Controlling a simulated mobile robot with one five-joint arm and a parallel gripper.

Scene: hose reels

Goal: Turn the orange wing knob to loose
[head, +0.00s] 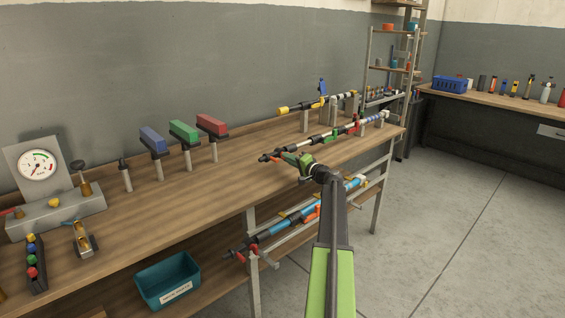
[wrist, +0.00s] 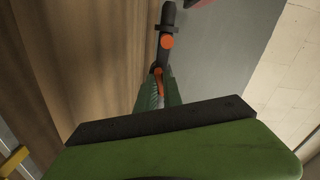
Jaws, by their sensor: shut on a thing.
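The orange wing knob (wrist: 158,83) shows in the wrist view between the two green fingers of my gripper (wrist: 158,90). The fingers are shut on it, one on each side, and hide part of it. A dark fitting (wrist: 163,60) with an orange round part (wrist: 167,42) lies just beyond the fingertips. In the head view my gripper (head: 290,158) is at the front of the upper bench, at the near left end of a hose assembly (head: 328,138). The knob's turn angle cannot be told.
A second hose assembly (head: 300,105) lies behind on posts. Blue, green and red blocks (head: 183,130) stand on posts to the left. Another assembly (head: 290,219) lies on the lower rack, below my arm. The bench top (head: 205,205) left of my gripper is clear.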

